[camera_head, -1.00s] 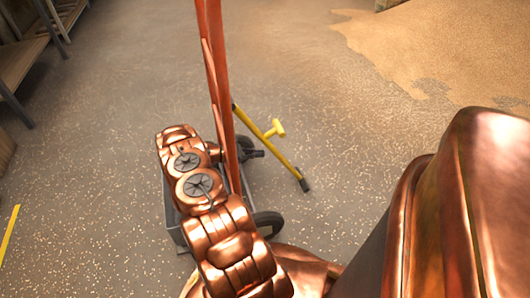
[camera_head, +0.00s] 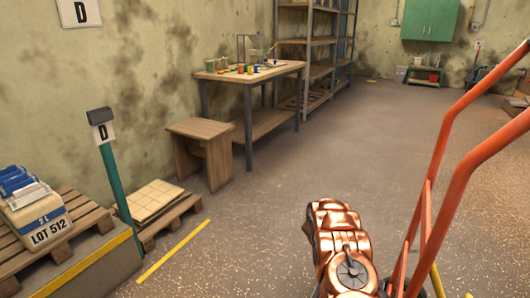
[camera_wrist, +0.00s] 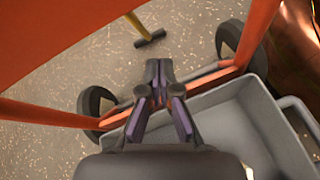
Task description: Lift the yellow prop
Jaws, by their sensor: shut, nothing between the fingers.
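The yellow prop (camera_wrist: 134,23) shows at the top of the wrist view as a thin rod with a dark crossbar foot (camera_wrist: 150,40) on the speckled floor. Only a small part of it shows at the bottom right of the head view (camera_head: 437,282). My gripper (camera_wrist: 159,66) is shut and empty, over the edge of the cart in the wrist view. Its tips point toward the prop's foot, apart from it. The rest of the prop is out of frame or hidden. My gripper is not visible in the head view.
A cart with orange tubes (camera_head: 440,165), a grey tray (camera_wrist: 235,122) and black wheels (camera_wrist: 229,38) is close around my arm. Pallets, a sign post (camera_head: 112,180), a stool (camera_head: 203,140), a workbench (camera_head: 255,74) and shelving line the left. The middle floor is open.

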